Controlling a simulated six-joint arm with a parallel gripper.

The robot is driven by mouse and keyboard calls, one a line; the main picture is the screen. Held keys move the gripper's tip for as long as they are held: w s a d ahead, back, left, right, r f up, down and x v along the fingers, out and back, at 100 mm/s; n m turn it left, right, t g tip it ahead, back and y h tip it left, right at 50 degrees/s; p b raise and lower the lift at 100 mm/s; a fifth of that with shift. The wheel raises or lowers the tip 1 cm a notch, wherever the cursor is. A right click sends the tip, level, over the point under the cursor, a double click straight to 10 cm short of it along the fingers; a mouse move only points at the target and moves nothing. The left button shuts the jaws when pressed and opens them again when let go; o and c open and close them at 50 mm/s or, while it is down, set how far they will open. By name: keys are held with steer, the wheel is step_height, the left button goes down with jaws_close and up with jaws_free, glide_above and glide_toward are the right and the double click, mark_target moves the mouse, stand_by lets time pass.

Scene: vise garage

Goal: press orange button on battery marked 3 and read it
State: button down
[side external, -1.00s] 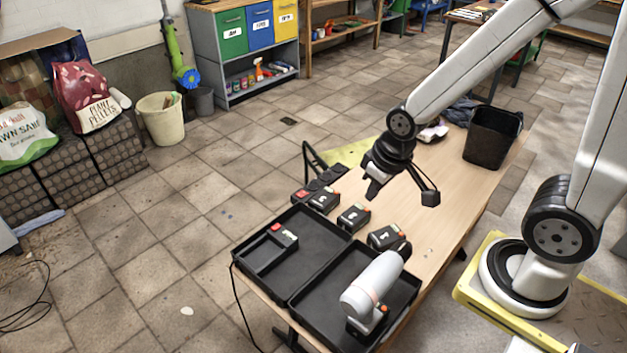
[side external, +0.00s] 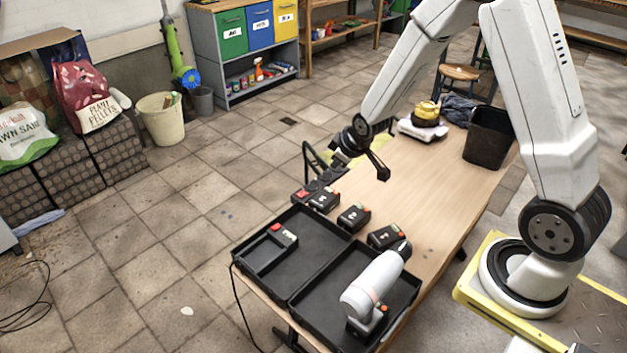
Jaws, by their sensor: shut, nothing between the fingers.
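Several black batteries with orange-red buttons lie on the wooden table. Three stand in a row behind the trays: a left one (side external: 324,200), a middle one (side external: 354,217) and a right one (side external: 385,237). Another battery (side external: 284,236) sits in the left black tray. White marks show on some, but they are too small to read, so I cannot tell which is marked 3. My gripper (side external: 337,166) is shut and empty, near the table's far left edge, beyond the left battery. Its fingertips blend into dark items behind the row.
A black unit with a red part (side external: 301,195) is beside the left battery. A white and black power tool (side external: 374,285) stands in the right tray (side external: 298,296). A yellow object (side external: 427,112) and a black bin (side external: 488,136) are at the back. The table's middle right is clear.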

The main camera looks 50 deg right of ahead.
mark_target(338, 195)
steer(key=w+d+f+n+t+h, duration=0.1)
steer(key=w+d+f+n+t, duration=0.1)
steer(key=w+d+f, duration=0.5)
steer(key=d+f, duration=0.2)
steer(key=d, duration=0.1)
steer(key=shift+f+n+t+h, duration=0.25)
steer(key=shift+n+t+h, duration=0.05)
steer(key=shift+t, duration=0.1)
steer(key=shift+d, duration=0.1)
steer(key=shift+f, duration=4.4)
steer(key=shift+f, duration=0.9)
steer(key=shift+r, duration=0.9)
steer(key=shift+r, duration=0.1)
